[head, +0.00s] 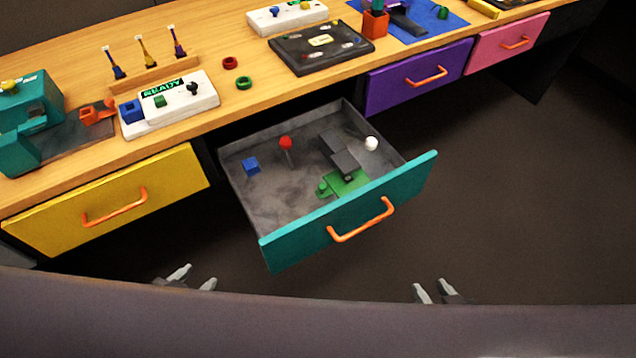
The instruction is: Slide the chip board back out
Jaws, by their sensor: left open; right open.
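A green board (352,185), which looks like the chip board, lies flat in the open teal-fronted drawer (385,212). Its far part meets a dark grey stepped block (336,150), and I cannot tell how far it goes under. A small green knob (323,188) sits at the board's left edge. My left gripper (193,282) is open and empty, in front of the drawer and to its left. My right gripper (436,293) is open and empty, in front of the drawer and to its right. Both are well apart from the board.
The drawer's front wall with an orange handle (361,220) stands between my grippers and the board. A closed yellow drawer (110,203) is at left.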

